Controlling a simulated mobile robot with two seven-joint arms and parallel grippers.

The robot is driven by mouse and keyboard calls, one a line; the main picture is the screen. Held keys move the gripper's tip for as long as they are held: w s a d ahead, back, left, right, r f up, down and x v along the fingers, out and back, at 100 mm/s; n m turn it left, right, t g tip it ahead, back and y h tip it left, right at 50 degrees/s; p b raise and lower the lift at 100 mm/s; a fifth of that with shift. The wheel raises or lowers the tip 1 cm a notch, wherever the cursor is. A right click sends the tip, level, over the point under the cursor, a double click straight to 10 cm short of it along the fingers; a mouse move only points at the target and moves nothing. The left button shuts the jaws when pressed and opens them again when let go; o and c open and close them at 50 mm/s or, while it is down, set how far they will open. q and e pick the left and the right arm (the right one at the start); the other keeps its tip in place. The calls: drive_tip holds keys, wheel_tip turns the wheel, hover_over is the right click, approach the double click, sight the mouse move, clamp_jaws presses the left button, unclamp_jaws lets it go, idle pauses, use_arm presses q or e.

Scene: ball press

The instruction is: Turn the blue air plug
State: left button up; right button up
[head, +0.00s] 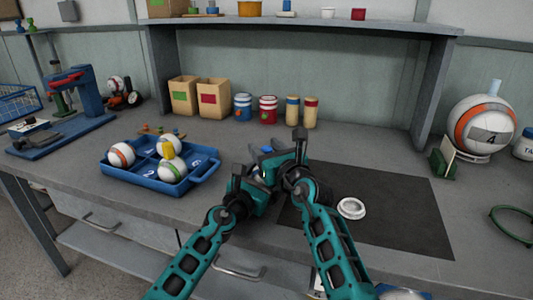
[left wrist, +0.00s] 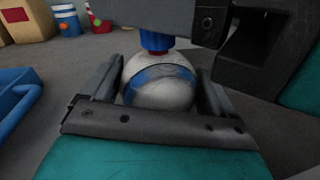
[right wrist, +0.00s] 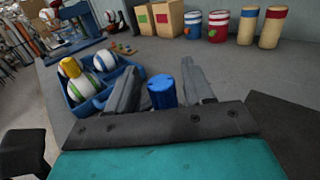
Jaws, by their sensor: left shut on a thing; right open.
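A white ball with a blue band (left wrist: 160,88) sits between the fingers of my left gripper (left wrist: 160,92), which is shut on it. The blue air plug (left wrist: 156,40) stands upright on top of the ball, with a little red at its base. My right gripper (right wrist: 162,88) is open, with one finger on each side of the blue plug (right wrist: 162,93). In the head view both grippers meet above the table's middle, and the ball is mostly hidden there. Whether the right fingers touch the plug I cannot tell.
A blue tray (head: 150,184) with several balls, one with a yellow plug (head: 167,151), lies to the left. A white ring (head: 351,208) lies on the dark mat (head: 400,205) to the right. Boxes (head: 213,98) and cans stand behind. A large ball (head: 482,124) stands far right.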

wheel_tip(320, 180, up, 9)
drive_tip(key=shift+f, duration=0.1)
idle(0.4)
drive_tip(key=shift+d+f+m, duration=0.25)
drive_tip(key=shift+f+m, duration=0.05)
drive_tip(key=shift+m, duration=0.4)
drive_tip(key=s+d+f+m+g+y, duration=0.1)
drive_tip(key=d+f+m+g+y, duration=0.25)
drive_tip(key=m, duration=0.75)
drive_tip(key=m+g+y, duration=0.3)
drive_tip(key=m+y, duration=0.1)
drive_tip(key=m, duration=1.4)
approach(269, 148)
drive_tip(key=x, duration=1)
drive_tip(key=shift+a+f, duration=0.1)
drive_tip(key=shift+a, duration=0.25)
